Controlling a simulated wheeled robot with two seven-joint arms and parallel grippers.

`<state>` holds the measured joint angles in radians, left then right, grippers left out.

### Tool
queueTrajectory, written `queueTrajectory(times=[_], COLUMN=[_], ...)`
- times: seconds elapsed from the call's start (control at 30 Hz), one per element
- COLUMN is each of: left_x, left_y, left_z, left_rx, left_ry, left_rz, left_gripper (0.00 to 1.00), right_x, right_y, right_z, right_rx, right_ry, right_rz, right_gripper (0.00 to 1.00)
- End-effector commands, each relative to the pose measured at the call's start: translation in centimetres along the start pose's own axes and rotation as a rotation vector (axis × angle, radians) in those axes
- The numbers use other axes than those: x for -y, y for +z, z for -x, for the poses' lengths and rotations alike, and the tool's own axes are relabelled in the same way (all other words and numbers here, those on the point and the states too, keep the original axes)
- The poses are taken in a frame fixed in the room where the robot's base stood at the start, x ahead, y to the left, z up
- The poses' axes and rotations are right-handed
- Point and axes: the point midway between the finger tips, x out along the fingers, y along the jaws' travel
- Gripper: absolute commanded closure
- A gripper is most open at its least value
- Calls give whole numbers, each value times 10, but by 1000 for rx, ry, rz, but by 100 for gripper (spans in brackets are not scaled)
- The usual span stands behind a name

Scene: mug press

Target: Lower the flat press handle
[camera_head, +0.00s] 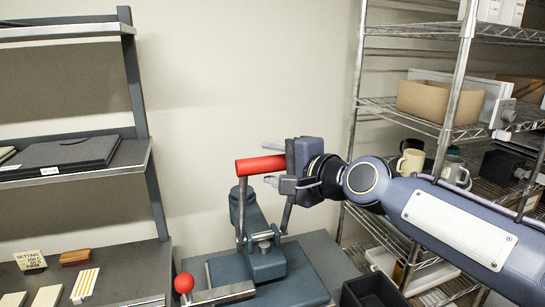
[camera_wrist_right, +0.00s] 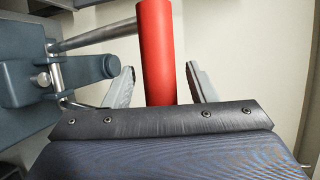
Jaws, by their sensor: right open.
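The flat press (camera_head: 265,262) is a blue-grey machine on the grey table, with a metal arm rising from it. Its handle ends in a red cylindrical grip (camera_head: 256,165), which stands raised and roughly level above the body. My right gripper (camera_head: 271,164) is open at the red grip, with one finger above it and one below. In the right wrist view the red grip (camera_wrist_right: 156,50) lies between the two fingers (camera_wrist_right: 161,84), with a visible gap on each side. My left gripper is not in view.
A red ball knob (camera_head: 183,283) on a metal lever stands at the front left of the press. A dark open box (camera_head: 372,291) is at its right. A wire shelf (camera_head: 433,122) with a cardboard box and mugs stands at right. A dark shelf unit (camera_head: 75,170) is at left.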

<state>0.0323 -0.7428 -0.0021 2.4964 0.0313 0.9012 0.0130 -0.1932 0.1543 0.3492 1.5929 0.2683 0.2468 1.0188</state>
Motion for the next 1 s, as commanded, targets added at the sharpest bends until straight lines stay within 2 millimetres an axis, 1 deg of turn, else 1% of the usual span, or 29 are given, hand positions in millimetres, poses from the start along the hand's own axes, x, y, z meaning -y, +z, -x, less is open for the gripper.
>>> queueTrajectory(times=[0.03,0.13,0.37,0.47,0.77,0.8,1.0], left_x=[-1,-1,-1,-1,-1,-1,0], left_y=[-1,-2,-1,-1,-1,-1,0], left_z=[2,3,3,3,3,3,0], left_rx=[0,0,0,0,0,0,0], left_ry=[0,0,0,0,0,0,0], left_rz=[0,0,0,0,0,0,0], left_gripper=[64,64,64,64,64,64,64], right_x=[1,0,0,0,-1,-1,-2], right_y=[1,1,0,0,0,0,0], right_z=[-5,-9,-10,-10,-9,-10,-9], right_rx=[2,1,0,0,0,0,0], right_ry=[1,1,0,0,1,1,-2], right_rz=[0,2,3,3,2,2,4], right_gripper=[49,49,49,59,98,100,100])
